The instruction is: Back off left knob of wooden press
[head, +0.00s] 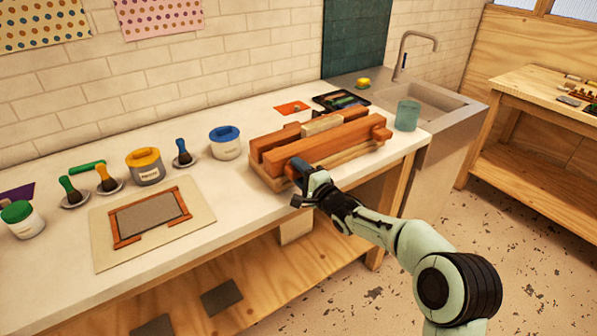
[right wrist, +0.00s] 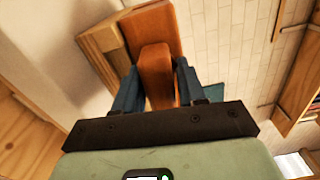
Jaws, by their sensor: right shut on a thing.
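The wooden press (head: 330,145) stands on the white counter, two reddish beams on a pale base with a pale block between them. Its right knob (head: 382,134) sticks out of the front beam's right end. My right gripper (head: 296,175) is at the front beam's left end, where it hides most of the left knob. In the right wrist view, the left knob (right wrist: 155,72) is an orange-brown wooden piece between the two blue fingers of my right gripper (right wrist: 158,88), which is shut on it. My left gripper does not show.
A blue-lidded tub (head: 226,146) stands just left of the press and a teal cup (head: 407,115) just right. A framed board (head: 185,232), a yellow-lidded tub (head: 146,168) and brushes lie further left. The sink (head: 425,98) is beyond the cup.

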